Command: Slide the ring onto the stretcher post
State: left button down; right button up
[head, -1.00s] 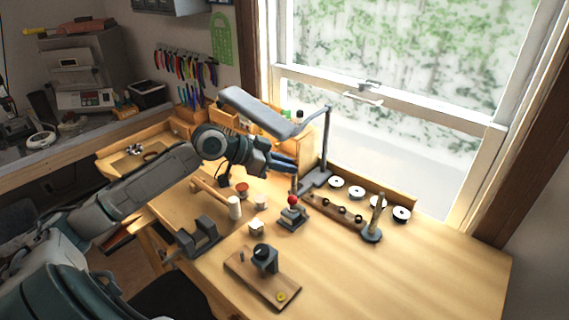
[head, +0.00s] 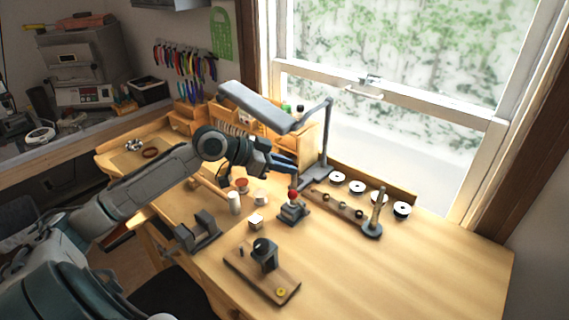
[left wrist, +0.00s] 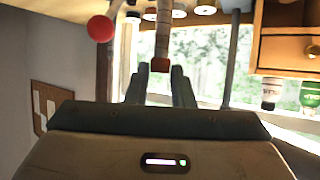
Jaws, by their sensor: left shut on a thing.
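My left gripper (head: 296,168) reaches in from the left above the back of the workbench. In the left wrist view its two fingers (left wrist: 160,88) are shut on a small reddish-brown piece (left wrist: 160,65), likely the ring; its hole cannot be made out. The stretcher (head: 293,211) is a small grey device with a red ball knob (head: 293,195), just below the fingertips. Its post (head: 293,182) is thin and partly lost behind the knob. In the wrist view a banded brownish post (left wrist: 163,30) lines up with the held piece; whether they touch cannot be told. My right gripper is out of view.
The bench's right front (head: 420,275) is clear.

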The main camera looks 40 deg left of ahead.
pick_arm(q)
jog(key=shift+f+b, duration=0.3)
jog(key=shift+f, duration=0.35)
jog(key=c, duration=1.2)
grip_release()
jog(key=shift+o, duration=0.2)
